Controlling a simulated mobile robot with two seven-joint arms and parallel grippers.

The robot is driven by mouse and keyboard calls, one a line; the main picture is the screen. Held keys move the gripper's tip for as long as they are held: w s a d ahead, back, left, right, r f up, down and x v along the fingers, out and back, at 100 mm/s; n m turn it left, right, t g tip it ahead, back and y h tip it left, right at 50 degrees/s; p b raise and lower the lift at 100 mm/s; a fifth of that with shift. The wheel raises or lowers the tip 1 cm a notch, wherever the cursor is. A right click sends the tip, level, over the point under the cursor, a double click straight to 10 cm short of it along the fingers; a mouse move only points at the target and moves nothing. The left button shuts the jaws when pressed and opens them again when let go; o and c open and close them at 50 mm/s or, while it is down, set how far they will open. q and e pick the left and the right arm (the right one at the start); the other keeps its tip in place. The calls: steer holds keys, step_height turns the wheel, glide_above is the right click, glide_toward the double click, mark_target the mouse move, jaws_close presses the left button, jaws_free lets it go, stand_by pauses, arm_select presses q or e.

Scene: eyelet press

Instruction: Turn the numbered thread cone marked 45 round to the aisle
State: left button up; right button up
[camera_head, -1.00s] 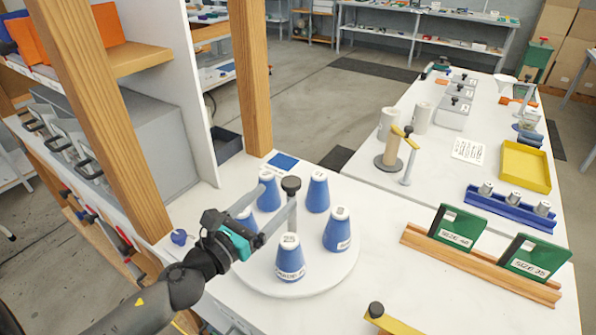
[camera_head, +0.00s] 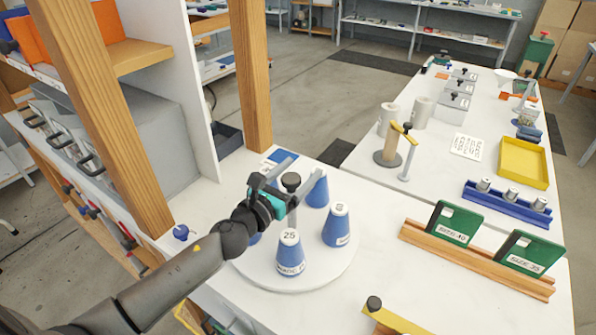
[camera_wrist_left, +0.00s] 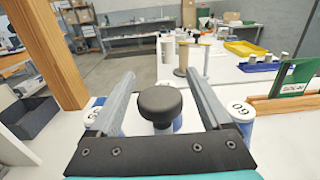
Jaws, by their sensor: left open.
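Several blue thread cones stand on a round white turntable (camera_head: 338,272) with a black knob (camera_head: 291,181) on its central post. The front cone (camera_head: 289,255) reads 25; another cone (camera_head: 337,225) stands to its right, and one more (camera_head: 318,188) behind. A further cone is mostly hidden by my gripper. I cannot make out a 45 on any cone. My left gripper (camera_head: 300,168) is open at the knob. In the left wrist view the knob (camera_wrist_left: 160,104) shows between its spread fingers, with no visible grip, and a cone (camera_wrist_left: 240,111) at right seems to read 60.
A wooden post (camera_head: 250,80) and shelf unit stand left of the turntable. Green size plates (camera_head: 453,222) sit in a wooden rail (camera_head: 475,260) to the right. A stand with a wooden spool (camera_head: 390,147) is behind. The white table between is clear.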

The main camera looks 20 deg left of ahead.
arm_select(q)
steer(key=shift+c, duration=0.2)
jaws_close()
stand_by(0.6)
